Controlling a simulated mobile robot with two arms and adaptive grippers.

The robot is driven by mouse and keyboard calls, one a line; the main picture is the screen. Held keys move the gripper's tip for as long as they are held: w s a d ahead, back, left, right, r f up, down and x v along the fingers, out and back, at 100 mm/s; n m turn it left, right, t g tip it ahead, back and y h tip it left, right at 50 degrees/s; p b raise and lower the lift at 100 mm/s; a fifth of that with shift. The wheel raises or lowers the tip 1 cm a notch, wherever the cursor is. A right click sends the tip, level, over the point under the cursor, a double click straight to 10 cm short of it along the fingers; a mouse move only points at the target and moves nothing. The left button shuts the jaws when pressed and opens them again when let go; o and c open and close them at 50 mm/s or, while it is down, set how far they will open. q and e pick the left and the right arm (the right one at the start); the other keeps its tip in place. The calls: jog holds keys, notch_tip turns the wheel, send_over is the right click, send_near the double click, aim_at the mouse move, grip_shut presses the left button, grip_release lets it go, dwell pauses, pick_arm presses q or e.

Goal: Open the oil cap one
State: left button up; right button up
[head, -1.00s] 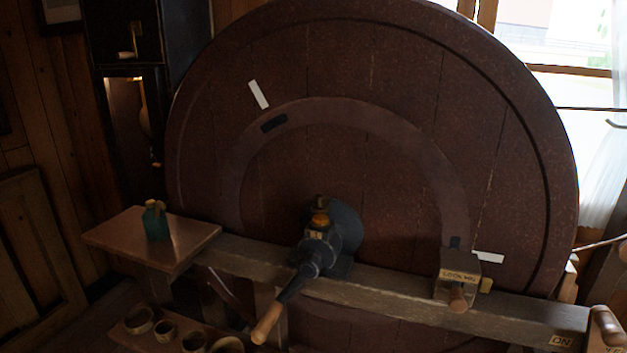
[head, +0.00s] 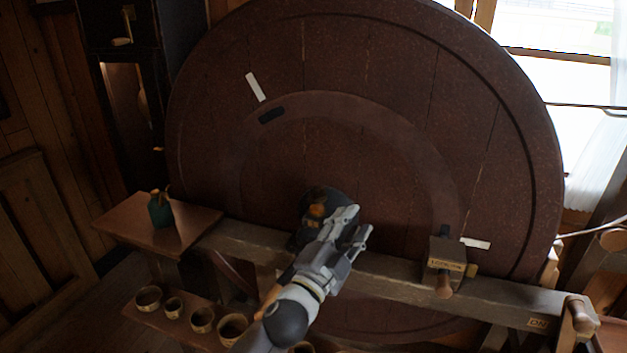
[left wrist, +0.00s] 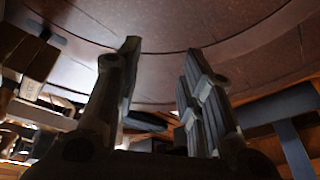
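A small orange-yellow cap (head: 316,211) sits on the dark hub (head: 318,199) at the middle of the big brown wheel; I take it for the oil cap. My left gripper (head: 355,224) is just right of and below the cap, in front of the hub, and hides part of it. In the left wrist view its fingers (left wrist: 160,78) stand apart with nothing between them, facing the wheel (left wrist: 190,25). The cap cannot be made out there. My right gripper is not in view.
A wooden beam (head: 395,274) crosses in front of the wheel, carrying a labelled lock box (head: 445,262) at right. A green bottle (head: 160,212) stands on the left side shelf (head: 115,228). Several small bowls (head: 148,298) sit on a low shelf.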

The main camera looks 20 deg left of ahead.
pick_arm(q)
jog(key=d+r+m+g+h, duration=0.5)
jog(key=d+r+m+h, duration=0.6)
jog(key=m, duration=0.5)
jog(key=m+g+y, duration=1.2)
jog(key=m+y, duration=0.1)
jog(key=m, duration=0.2)
send_near(315, 187)
jog(key=p+x, duration=0.3)
jog(key=x, duration=0.4)
jog(key=shift+w+d+f, duration=0.1)
jog(key=shift+d+f, duration=0.05)
jog(key=shift+f, duration=0.15)
jog(key=shift+w+d+f, duration=0.15)
jog(key=shift+w+f, duration=0.05)
jog(key=shift+f, duration=0.45)
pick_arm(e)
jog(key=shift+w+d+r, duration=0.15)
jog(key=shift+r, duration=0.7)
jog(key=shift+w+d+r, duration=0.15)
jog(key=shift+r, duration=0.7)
pick_arm(q)
grip_shut()
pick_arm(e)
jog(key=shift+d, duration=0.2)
